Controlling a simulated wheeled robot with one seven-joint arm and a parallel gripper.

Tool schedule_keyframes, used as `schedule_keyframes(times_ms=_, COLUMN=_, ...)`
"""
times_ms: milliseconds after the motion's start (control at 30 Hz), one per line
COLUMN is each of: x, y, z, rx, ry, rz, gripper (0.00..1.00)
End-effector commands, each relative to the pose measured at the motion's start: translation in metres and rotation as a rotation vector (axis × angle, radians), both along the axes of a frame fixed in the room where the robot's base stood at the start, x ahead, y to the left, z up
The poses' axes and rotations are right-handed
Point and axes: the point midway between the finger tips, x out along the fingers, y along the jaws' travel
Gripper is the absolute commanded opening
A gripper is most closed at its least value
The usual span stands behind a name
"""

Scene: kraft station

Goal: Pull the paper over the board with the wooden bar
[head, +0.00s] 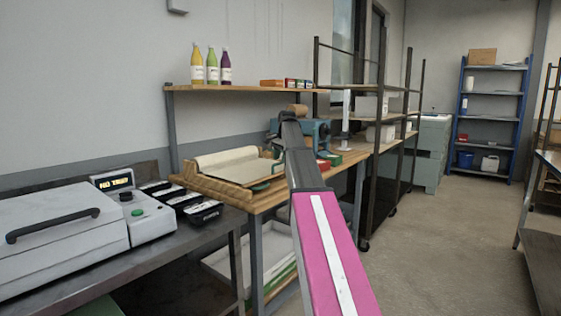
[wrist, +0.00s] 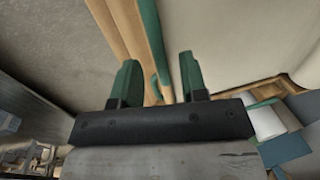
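The board (head: 240,170) lies on a wooden bench in the head view. A roll of cream paper (head: 225,157) lies along its back edge. A wooden strip, which looks like the bar (wrist: 122,40), runs between the fingers' line of sight in the wrist view, beside a green strip and a thin green handle (wrist: 155,88). My gripper (wrist: 158,58) has two green fingers set apart, with nothing clamped between them. The handle shows in the gap, but I cannot tell its distance from the fingers. In the head view my arm hides part of the bench and most of the gripper.
A grey press (head: 60,235) and several black boxes (head: 180,198) stand on the dark table at left. A shelf (head: 245,88) with bottles hangs above the bench. A teal machine (head: 318,133) stands behind my arm. The floor (head: 440,240) at right is clear.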

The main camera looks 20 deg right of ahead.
Motion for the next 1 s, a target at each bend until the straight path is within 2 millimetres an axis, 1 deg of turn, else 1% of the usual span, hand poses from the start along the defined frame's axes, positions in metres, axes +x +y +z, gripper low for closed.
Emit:
schedule_keyframes(times_ms=33, x=-0.001, y=-0.001, z=0.009, rx=0.0, ry=-0.003, rz=0.0, gripper=0.4)
schedule_keyframes(times_ms=300, x=-0.008, y=-0.007, z=0.059, rx=0.0, ry=-0.001, rz=0.0, gripper=0.4)
schedule_keyframes(times_ms=400, x=-0.011, y=-0.009, z=0.074, rx=0.0, ry=-0.001, rz=0.0, gripper=0.4)
schedule_keyframes(times_ms=500, x=-0.013, y=-0.01, z=0.083, rx=0.001, ry=0.001, rz=0.0, gripper=0.4)
schedule_keyframes(times_ms=667, x=-0.015, y=-0.011, z=0.091, rx=0.0, ry=0.0, rz=0.0, gripper=0.4)
schedule_keyframes(times_ms=1000, x=-0.015, y=-0.011, z=0.092, rx=0.001, ry=0.001, rz=0.0, gripper=0.4)
